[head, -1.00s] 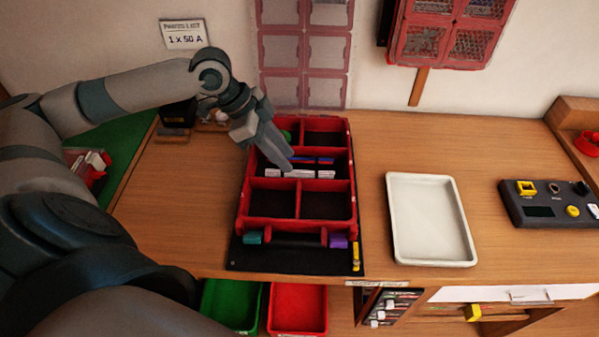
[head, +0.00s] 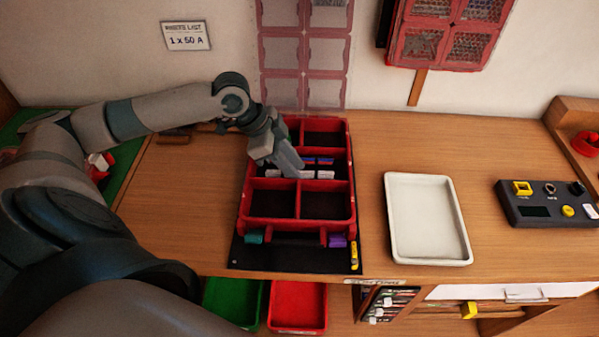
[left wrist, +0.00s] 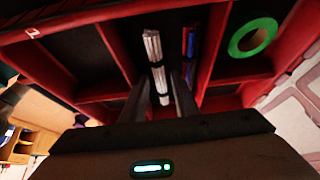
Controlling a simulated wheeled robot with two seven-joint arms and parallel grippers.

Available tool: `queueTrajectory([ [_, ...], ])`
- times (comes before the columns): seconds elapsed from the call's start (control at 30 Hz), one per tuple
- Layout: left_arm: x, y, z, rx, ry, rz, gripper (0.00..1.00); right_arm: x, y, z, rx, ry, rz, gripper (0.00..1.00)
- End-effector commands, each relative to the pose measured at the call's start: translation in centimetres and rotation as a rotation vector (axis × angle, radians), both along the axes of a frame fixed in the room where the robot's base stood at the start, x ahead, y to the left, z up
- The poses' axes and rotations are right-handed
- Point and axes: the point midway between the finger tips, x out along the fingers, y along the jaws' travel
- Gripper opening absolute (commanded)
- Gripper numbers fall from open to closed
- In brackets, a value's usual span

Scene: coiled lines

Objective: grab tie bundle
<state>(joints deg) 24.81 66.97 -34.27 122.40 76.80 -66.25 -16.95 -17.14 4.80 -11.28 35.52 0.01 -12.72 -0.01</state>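White tie bundles (head: 325,174) lie in the middle row of the red divided box (head: 246,205). In the left wrist view the white bundles (left wrist: 152,46) lie end to end, with blue and red bundles (left wrist: 189,48) beside them in the same compartment. My left gripper (head: 296,172) points down into this compartment. In the left wrist view its fingers (left wrist: 162,82) are apart, one on each side of the nearer white bundle. I cannot tell whether they touch it. The fingers hide part of the bundles in the head view. My right gripper is not in view.
A green ring (left wrist: 252,37) lies in a neighbouring compartment; dividers and walls stand close around the fingers. The box's front compartments look empty. A white tray (head: 428,220) stands right of the box, with a dark control panel (head: 548,204) farther right. Wood between box and tray is clear.

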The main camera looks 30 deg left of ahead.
Motion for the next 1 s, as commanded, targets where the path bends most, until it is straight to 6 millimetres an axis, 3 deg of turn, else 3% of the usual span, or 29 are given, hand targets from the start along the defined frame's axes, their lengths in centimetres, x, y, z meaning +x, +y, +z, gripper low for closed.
queueTrajectory([
  [0.23,0.01,0.01,0.03,0.000,0.000,0.000,0.28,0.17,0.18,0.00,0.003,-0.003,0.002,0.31],
  [0.33,0.01,0.01,0.03,0.000,0.000,0.000,0.04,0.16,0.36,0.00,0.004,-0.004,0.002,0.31],
  [0.37,0.00,0.01,0.04,0.000,0.000,0.000,0.00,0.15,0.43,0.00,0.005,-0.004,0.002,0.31],
  [1.0,-0.01,0.04,-0.01,0.001,0.001,0.000,0.00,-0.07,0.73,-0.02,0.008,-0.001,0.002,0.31],
])
